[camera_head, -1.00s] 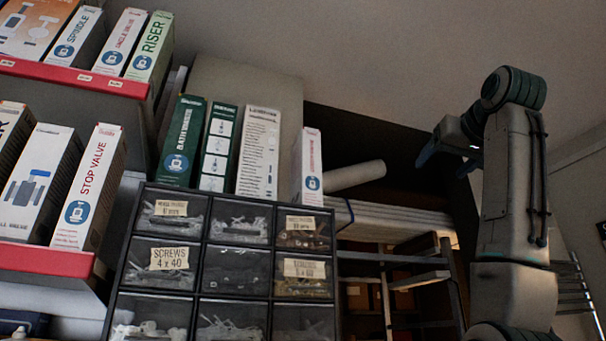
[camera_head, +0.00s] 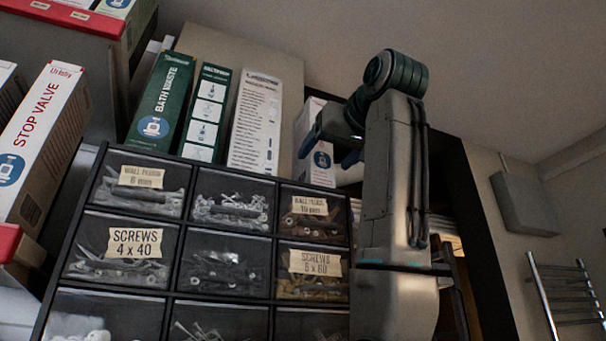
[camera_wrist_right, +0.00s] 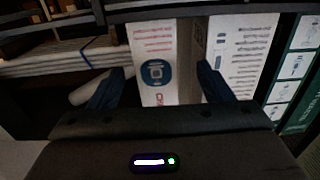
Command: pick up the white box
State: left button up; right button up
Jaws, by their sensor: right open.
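A white box with a blue round emblem (camera_head: 321,175) stands on top of the drawer cabinet, at the right end of a row of boxes. My right gripper (camera_head: 331,150) is open in front of it and partly covers it. In the right wrist view the white box (camera_wrist_right: 155,65) shows between the two spread fingers of the gripper (camera_wrist_right: 160,85). I cannot tell whether the fingertips reach around its sides. A second white box, with lines of text (camera_head: 257,120), stands to its left. My left gripper is not in view.
A green bath waste box (camera_head: 163,110) and a green-and-white box (camera_head: 206,115) stand further left on the drawer cabinet (camera_head: 172,238). A stop valve box (camera_head: 42,140) is on the shelf at left. A towel rail (camera_head: 568,290) is at right.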

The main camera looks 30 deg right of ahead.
jog(key=shift+w+a+r+p, duration=0.1)
jog(key=shift+w+r+p, duration=0.15)
jog(key=shift+w+p, duration=0.3)
jog(key=shift+w+a+r+p, duration=0.1)
jog(key=shift+w+r+p, duration=0.1)
jog(key=shift+w+p, duration=0.35)
jog(key=shift+w+d+f, duration=0.1)
jog(key=shift+w, duration=0.25)
jog(key=w+p, duration=0.2)
jog(key=w+d+p, duration=0.1)
jog(key=w, duration=0.1)
jog(key=shift+w+p, duration=0.3)
jog(key=shift+p, duration=0.05)
jog(key=shift+w+d+f, duration=0.1)
jog(key=shift+w+f, duration=0.05)
jog(key=shift+w, duration=0.3)
jog(key=shift+c, duration=0.2)
jog(key=c, duration=1.1)
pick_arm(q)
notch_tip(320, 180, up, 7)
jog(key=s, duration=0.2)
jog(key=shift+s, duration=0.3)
pick_arm(e)
jog(key=shift+c, duration=0.3)
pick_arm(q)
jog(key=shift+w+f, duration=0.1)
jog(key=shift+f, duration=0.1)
